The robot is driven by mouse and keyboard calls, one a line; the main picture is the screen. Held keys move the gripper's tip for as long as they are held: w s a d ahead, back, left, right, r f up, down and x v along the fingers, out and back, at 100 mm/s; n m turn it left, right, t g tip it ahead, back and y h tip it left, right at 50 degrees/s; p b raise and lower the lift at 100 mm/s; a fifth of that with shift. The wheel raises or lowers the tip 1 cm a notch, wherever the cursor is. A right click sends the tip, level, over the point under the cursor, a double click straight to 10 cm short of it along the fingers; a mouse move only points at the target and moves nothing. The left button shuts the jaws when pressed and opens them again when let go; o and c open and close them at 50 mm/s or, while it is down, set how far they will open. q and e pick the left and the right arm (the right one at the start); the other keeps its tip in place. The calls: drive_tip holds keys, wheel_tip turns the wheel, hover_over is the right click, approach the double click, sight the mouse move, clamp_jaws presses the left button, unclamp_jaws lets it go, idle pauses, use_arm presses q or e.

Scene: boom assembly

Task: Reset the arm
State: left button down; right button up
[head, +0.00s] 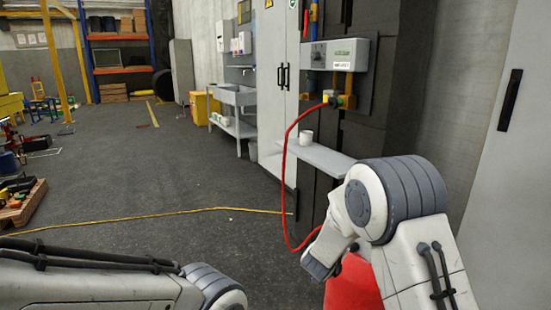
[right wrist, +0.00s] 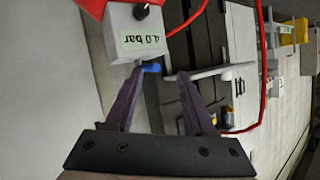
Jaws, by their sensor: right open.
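My right gripper (right wrist: 160,72) is open in the right wrist view, with nothing between its fingers. A light grey box (right wrist: 135,38) marked "4.0 bar", which reads upside down, is just past its left finger. A small blue part (right wrist: 152,68) shows at the box's lower edge, close to the fingertips; whether they touch is unclear. A black knob (right wrist: 141,12) is on the box. In the head view my right arm (head: 395,205) bends down at the right and its fingers cannot be made out. My left arm (head: 100,285) lies along the bottom left; its gripper is out of view.
A red hose (head: 285,170) hangs from a grey wall unit (head: 340,55) towards my right arm. A white cup (head: 305,137) stands on a narrow shelf (head: 318,157) there. A red object (head: 352,288) is below my right arm. The floor (head: 130,180) at centre left is open.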

drive_tip(key=s+f+n+g+y, duration=0.2)
drive_tip(key=s+n+g+y, duration=0.55)
drive_tip(key=s, duration=2.25)
drive_tip(key=s+a+r+n+g, duration=0.2)
drive_tip(key=s+a+r+n, duration=0.15)
drive_tip(key=s+a, duration=0.3)
drive_tip(key=s+a+r+n+g, duration=0.2)
drive_tip(key=s+a+n+g, duration=0.1)
drive_tip(key=s+a+n, duration=0.3)
wheel_tip(320, 180, up, 23)
drive_tip(key=a+m+p, duration=0.1)
drive_tip(key=p, duration=2.2)
drive_tip(key=shift+r+h+p, duration=0.2)
drive_tip(key=shift+h+p, duration=0.1)
drive_tip(key=shift+h, duration=0.05)
